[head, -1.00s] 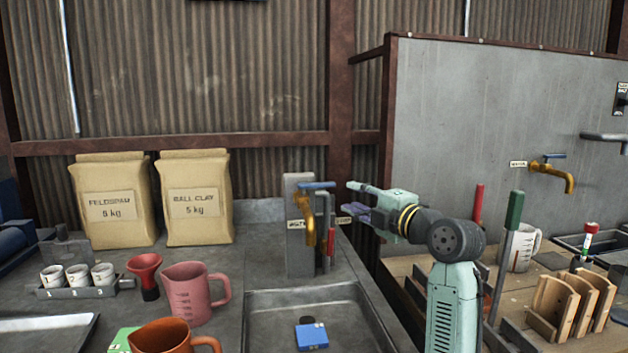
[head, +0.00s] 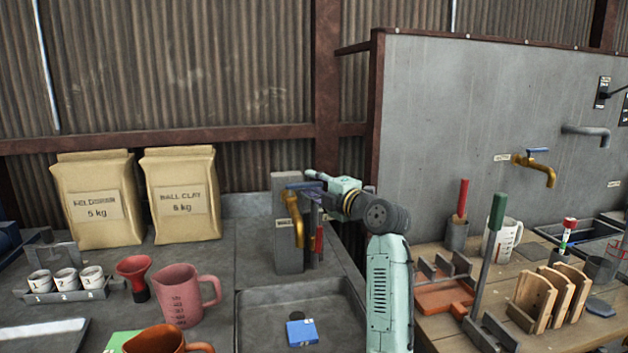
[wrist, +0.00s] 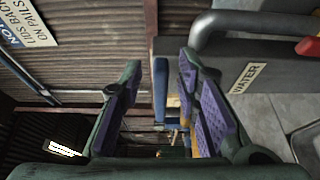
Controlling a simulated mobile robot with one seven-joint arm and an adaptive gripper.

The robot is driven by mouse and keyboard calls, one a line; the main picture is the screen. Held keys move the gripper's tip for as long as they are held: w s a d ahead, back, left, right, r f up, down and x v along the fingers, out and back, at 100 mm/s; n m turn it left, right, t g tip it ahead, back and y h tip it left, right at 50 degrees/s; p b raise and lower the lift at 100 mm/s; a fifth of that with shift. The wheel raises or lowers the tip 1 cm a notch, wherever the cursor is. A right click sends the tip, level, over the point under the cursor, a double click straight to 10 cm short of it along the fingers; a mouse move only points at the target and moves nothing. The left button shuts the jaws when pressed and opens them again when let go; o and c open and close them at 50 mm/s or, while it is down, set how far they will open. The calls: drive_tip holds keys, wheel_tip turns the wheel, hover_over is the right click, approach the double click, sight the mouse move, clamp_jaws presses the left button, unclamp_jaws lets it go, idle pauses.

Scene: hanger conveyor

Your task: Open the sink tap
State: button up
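The sink tap (head: 294,212) is brass and curved, mounted on a grey upright post behind the sink basin. Its blue lever (head: 299,186) lies sideways on top. My gripper (head: 317,180) comes from the right at the lever's right end and overlaps it in the head view. In the wrist view my gripper (wrist: 158,68) is open, its purple-padded fingers spread. The lever (wrist: 160,92) shows as a blue upright strip between the fingers, apparently apart from both pads. Part of the brass (wrist: 173,101) shows behind the right finger.
The sink basin (head: 245,318) holds a blue block (head: 301,332). A second brass tap (head: 540,170) is on the grey wall panel at right. Pink jug (head: 181,295) and clay bags (head: 184,195) stand left.

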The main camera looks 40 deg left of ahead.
drive_tip(key=shift+a, duration=0.1)
drive_tip(key=shift+c, duration=0.5)
clamp_jaws()
idle(0.4)
